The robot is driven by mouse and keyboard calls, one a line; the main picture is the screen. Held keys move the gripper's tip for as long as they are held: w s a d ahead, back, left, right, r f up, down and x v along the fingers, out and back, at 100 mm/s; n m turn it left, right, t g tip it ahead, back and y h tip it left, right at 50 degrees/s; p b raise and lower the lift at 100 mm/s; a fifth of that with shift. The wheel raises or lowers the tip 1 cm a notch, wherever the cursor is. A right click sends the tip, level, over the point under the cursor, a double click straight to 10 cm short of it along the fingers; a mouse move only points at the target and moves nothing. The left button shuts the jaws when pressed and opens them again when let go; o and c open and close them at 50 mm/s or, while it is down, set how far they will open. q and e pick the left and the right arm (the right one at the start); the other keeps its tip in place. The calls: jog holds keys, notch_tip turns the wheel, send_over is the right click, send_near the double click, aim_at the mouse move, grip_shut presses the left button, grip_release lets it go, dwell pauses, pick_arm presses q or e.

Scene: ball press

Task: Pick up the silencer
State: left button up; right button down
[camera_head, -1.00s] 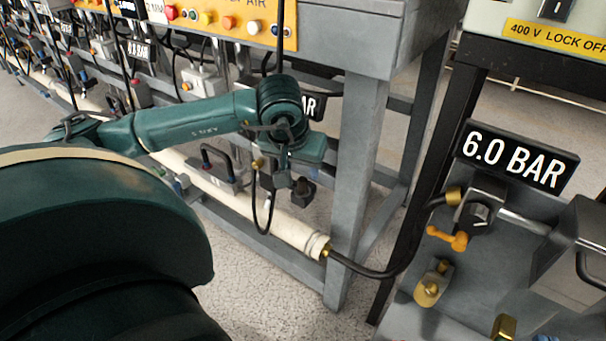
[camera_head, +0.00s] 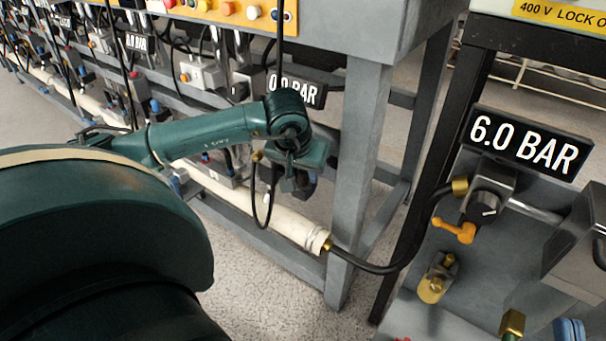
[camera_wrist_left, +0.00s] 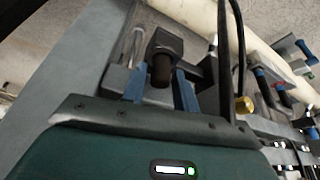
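My left gripper (camera_head: 300,184) is low beside the grey frame leg, with its wrist tilted down. In the left wrist view its two blue fingers (camera_wrist_left: 160,88) are apart. A dark, short cylinder with a square black head (camera_wrist_left: 163,50) shows between and just beyond the fingers. I cannot tell whether the fingers touch it. No part is labelled as the silencer; this dark piece may be it, but I cannot be sure. In the head view the gripper mostly hides that piece. My right gripper is not in view.
A grey frame leg (camera_head: 357,170) stands right of the gripper. A cream pipe (camera_head: 285,222) with a black hose runs below. At right are a 6.0 BAR sign (camera_head: 528,141), an orange-handled valve (camera_head: 458,231) and a brass fitting (camera_head: 432,287). A thin black cable hangs near my wrist.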

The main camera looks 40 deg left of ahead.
pick_arm(q)
jog(key=c, duration=0.6)
grip_shut()
jog(key=shift+r, duration=0.15)
